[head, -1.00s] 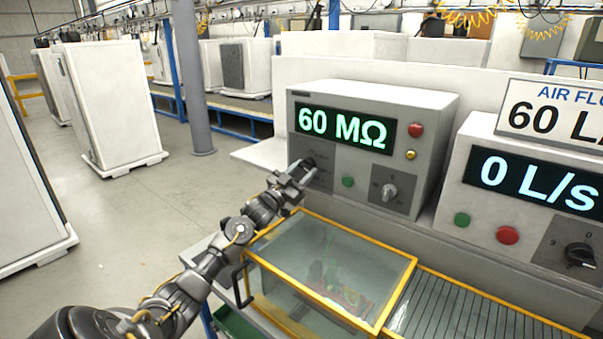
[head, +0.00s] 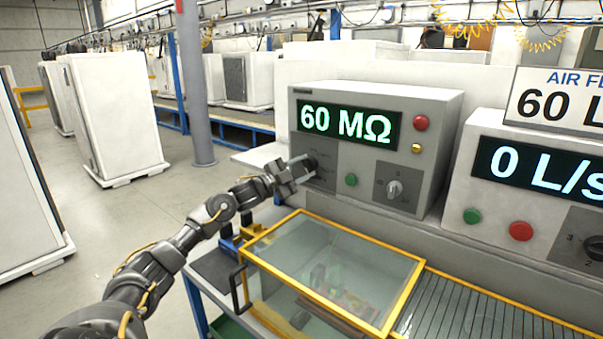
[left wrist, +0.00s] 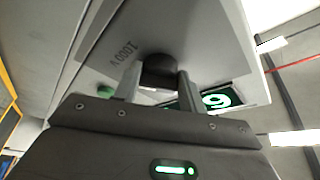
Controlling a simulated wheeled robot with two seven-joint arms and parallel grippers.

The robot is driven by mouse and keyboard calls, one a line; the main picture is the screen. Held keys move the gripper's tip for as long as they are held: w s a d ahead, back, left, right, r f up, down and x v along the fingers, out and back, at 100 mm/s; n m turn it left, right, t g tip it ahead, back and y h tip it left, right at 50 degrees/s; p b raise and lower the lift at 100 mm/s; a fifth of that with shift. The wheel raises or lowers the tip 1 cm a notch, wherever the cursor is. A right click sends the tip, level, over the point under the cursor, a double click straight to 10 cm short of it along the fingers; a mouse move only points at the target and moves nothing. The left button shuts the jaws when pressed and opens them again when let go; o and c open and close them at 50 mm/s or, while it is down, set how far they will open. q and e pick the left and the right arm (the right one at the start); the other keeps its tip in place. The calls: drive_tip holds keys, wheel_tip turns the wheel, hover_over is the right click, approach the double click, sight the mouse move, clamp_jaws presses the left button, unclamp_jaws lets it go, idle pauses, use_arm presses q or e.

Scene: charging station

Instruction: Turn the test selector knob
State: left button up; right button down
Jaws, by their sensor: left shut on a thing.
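The grey test box (head: 445,130) has a lit display (head: 345,122) reading 60 MΩ. A dark knob (head: 311,162) is on the left of its front panel, partly hidden by my left gripper (head: 302,169). In the left wrist view the black knob (left wrist: 160,70) sits between the two fingers of the left gripper (left wrist: 160,85), which is shut on it. A 1000 V mark shows on the panel beside it. A second, grey knob (head: 394,188) is on the right of the same panel. My right gripper is not in view.
A yellow-framed clear cover (head: 345,265) lies below and in front of the test box. The box also has a red button (head: 421,122) and a green button (head: 351,180). A second meter (head: 480,190) reading 0 L/s stands to the right.

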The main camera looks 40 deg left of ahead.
use_arm(q)
drive_tip(key=shift+m, duration=0.6)
drive_tip(key=o, duration=1)
drive_tip(key=shift+b+v, duration=2.4)
drive_tip(key=shift+v, duration=3)
drive_tip(key=shift+r, duration=0.25)
